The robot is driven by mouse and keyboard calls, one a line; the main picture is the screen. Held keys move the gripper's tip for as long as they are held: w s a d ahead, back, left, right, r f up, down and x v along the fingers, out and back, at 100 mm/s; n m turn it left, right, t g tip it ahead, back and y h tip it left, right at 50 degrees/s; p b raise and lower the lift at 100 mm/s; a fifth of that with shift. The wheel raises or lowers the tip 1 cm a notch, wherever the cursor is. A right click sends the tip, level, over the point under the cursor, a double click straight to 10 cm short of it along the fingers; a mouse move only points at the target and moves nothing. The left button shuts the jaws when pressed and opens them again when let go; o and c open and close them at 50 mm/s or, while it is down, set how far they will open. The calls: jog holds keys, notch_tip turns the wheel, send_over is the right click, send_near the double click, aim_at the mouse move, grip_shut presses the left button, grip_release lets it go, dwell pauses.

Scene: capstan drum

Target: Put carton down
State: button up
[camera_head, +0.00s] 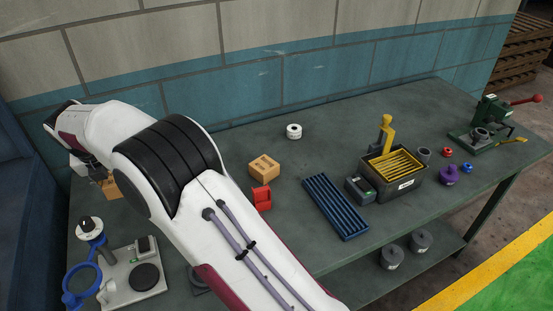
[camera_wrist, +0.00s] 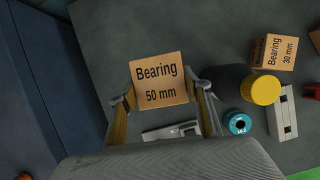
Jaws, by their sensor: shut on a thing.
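A tan carton marked "Bearing 50 mm" (camera_wrist: 158,68) is between the fingertips of my gripper (camera_wrist: 161,92) in the wrist view, with a finger against each side. My gripper is shut on it. In the head view, part of the carton (camera_head: 112,188) shows below my gripper (camera_head: 98,174) at the left end of the grey table (camera_head: 225,150). My wrist and arm hide much of it there. I cannot tell whether its underside touches the table.
A second carton, "Bearing 30 mm" (camera_wrist: 271,51), stands right of mine, with a yellow-topped part (camera_wrist: 265,90) and a teal ring (camera_wrist: 238,123) nearby. A blue ring-shaped tool (camera_head: 80,287) and a grey device (camera_head: 132,275) are at front left. Bare table lies around the held carton's far side.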

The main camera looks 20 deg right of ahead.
jog(key=w+d+m+h, duration=0.1)
jog(key=w+d+m, duration=0.15)
jog(key=d, duration=1.05)
jog(key=w+d+m, duration=0.1)
jog(key=w+d, duration=0.3)
jog(key=d, duration=0.9)
jog(key=s+d+m, duration=0.2)
jog(key=s+d, duration=0.2)
jog(key=d, duration=1.1)
jog(key=s+d+m+g+h, duration=0.1)
jog(key=s+d, duration=0.3)
jog(key=d, duration=1.1)
jog(key=shift+s+d+r+m+h, duration=0.15)
jog(key=shift+d+r+m+h, duration=0.2)
jog(key=shift+m, duration=0.2)
jog(key=shift+f, duration=2.45)
jog(key=shift+f, duration=2.5)
jog(key=shift+f, duration=0.15)
